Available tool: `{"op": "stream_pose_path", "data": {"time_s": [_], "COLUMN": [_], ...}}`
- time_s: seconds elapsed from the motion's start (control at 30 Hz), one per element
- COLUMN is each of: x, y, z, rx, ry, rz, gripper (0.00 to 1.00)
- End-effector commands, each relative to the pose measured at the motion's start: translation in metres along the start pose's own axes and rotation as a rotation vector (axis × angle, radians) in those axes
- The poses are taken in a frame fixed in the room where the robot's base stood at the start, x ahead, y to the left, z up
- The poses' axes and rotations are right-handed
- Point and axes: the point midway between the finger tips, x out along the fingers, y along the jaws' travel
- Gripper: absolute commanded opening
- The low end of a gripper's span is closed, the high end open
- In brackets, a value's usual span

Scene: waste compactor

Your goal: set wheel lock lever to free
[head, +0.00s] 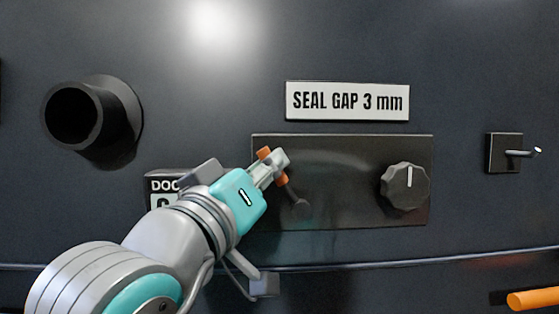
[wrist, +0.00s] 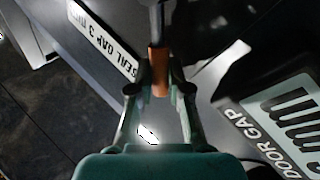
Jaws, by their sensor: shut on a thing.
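A lever with an orange grip (head: 264,153) stands on a dark panel, leaning up and to the left from its round pivot (head: 298,208). My gripper (head: 273,166) is shut on the orange grip, which shows on both sides of the fingers. In the wrist view, the orange grip (wrist: 159,75) sits between the two fingertips, with its dark shaft running away at the top. No wheel lock label or free mark is readable; my gripper and arm cover part of the panel's left side.
A black knob (head: 405,187) is on the same panel (head: 340,215), right of the lever. A "SEAL GAP 3 mm" plate (head: 347,101) is above. A black pipe stub (head: 90,115) juts out at left. A small hook (head: 520,153) and an orange bar (head: 535,298) are at right.

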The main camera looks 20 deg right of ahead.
Motion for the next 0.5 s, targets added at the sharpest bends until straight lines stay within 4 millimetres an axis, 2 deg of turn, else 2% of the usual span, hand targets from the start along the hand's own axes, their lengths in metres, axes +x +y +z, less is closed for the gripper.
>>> {"op": "stream_pose_path", "data": {"time_s": [0.2, 0.5], "x": [-0.007, -0.012], "y": [-0.011, -0.018], "z": [0.003, 0.005], "rx": [-0.131, -0.236], "ry": [0.088, 0.158], "rz": [-0.002, -0.002], "gripper": [0.00, 0.00]}}
